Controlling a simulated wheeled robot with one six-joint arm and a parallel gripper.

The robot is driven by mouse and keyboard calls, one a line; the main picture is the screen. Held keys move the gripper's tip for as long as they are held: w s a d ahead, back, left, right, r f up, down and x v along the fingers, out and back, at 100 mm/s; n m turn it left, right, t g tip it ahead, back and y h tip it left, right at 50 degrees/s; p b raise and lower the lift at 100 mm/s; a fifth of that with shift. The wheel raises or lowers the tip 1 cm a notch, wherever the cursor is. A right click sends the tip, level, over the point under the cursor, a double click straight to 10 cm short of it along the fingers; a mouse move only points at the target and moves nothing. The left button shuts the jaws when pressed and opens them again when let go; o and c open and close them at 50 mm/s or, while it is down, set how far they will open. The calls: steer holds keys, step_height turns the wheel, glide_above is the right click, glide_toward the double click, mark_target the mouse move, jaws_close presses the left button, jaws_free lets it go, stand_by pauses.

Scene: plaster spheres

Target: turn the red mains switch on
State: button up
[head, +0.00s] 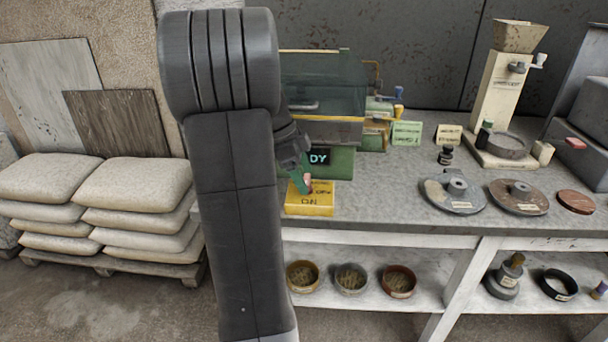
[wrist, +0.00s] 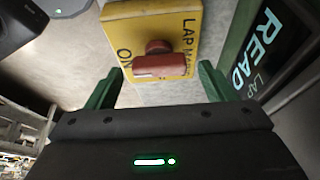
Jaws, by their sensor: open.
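The red mains switch (wrist: 162,68) is a knob with a crossbar on a yellow box (wrist: 127,30) marked "LAP MAINS" and "ON". In the wrist view the bar lies across the picture, its left end near the "ON" lettering. I cannot tell its setting for certain. In the head view the yellow box (head: 310,204) sits near the bench's front edge, and the switch (head: 309,186) is partly hidden by my gripper. My gripper (wrist: 160,74) is open, with one green finger on each side of the switch and gaps between. It also shows in the head view (head: 302,182).
A green-based machine (head: 340,163) with a display reading partly "READY" stands right behind the box. Discs (head: 452,194) and a grinder (head: 498,85) stand to the right on the grey bench (head: 395,215). Stacked sacks (head: 130,190) are at left. Bowls (head: 350,278) sit on the lower shelf.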

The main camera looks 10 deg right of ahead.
steer(key=shift+w+a+r, duration=0.15)
steer(key=shift+a+r, duration=0.35)
steer(key=shift+r, duration=0.05)
steer(key=shift+w+a+r, duration=0.15)
steer(key=shift+a+r, duration=0.3)
steer(key=shift+r, duration=0.05)
steer(key=w+a, duration=0.1)
steer(key=a, duration=0.2)
steer(key=w+a, duration=0.1)
steer(key=a, duration=0.3)
steer(key=w+a, duration=0.1)
steer(key=a, duration=0.2)
steer(key=shift+a, duration=0.25)
steer(key=s+d, duration=0.1)
steer(key=d, duration=0.2)
steer(key=s+d, duration=0.1)
steer(key=d, duration=0.3)
steer(key=s+d, duration=0.1)
steer(key=d, duration=0.2)
steer(key=shift+d, duration=0.15)
steer(key=shift+s+d+f, duration=0.3)
steer(key=shift+d+f, duration=0.4)
steer(key=shift+d, duration=0.25)
steer(key=shift+x, duration=0.8)
steer(key=shift+a, duration=0.1)
